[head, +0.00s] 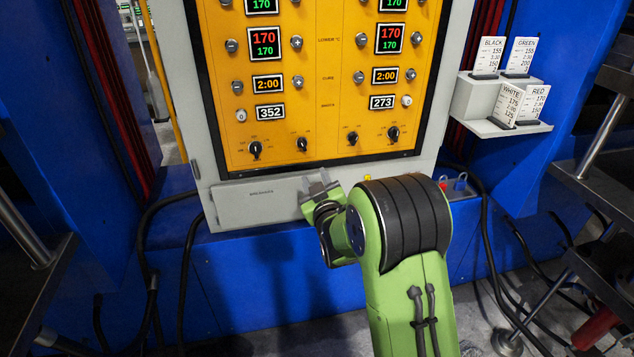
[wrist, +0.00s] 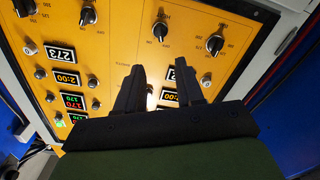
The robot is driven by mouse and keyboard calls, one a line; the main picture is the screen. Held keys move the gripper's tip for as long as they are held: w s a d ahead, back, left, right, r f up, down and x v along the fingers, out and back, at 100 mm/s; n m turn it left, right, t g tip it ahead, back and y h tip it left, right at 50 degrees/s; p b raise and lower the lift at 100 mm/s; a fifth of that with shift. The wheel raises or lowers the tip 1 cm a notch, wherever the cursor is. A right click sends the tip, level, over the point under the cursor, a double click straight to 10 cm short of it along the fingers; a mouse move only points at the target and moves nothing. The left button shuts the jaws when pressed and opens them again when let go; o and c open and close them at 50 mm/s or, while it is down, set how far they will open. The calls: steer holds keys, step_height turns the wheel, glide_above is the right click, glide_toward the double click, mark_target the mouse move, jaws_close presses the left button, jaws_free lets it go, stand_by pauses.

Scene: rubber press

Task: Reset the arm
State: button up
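My green arm reaches up from the bottom of the head view. My gripper (head: 318,184) is in front of the lower edge of the control cabinet (head: 250,205), below the yellow control panel (head: 325,120). In the wrist view, the two dark fingers of my gripper (wrist: 160,80) stand apart with nothing between them. The yellow panel (wrist: 115,55) lies beyond them, seen at a turned angle, with knobs, buttons and displays. I cannot tell from the views how far the fingertips are from the panel.
A card holder (head: 500,125) with several white recipe cards sits at the right on the blue frame (head: 570,110). Black cables (head: 165,260) hang at both sides below the cabinet. Dark metal platens (head: 610,150) stand at the right edge. Grey floor (head: 480,310) shows at the bottom.

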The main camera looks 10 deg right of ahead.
steer(key=s+d+r+m+g, duration=0.1)
steer(key=s+r+m+g, duration=0.35)
steer(key=s, duration=0.85)
steer(key=s+f+g, duration=0.2)
steer(key=s+g, duration=0.6)
steer(key=s, duration=1.9)
step_height(320, 180, up, 17)
steer(key=p, duration=1.7)
steer(key=shift+w+a+p, duration=0.25)
steer(key=shift+w+p, duration=0.05)
steer(key=shift+r, duration=0.1)
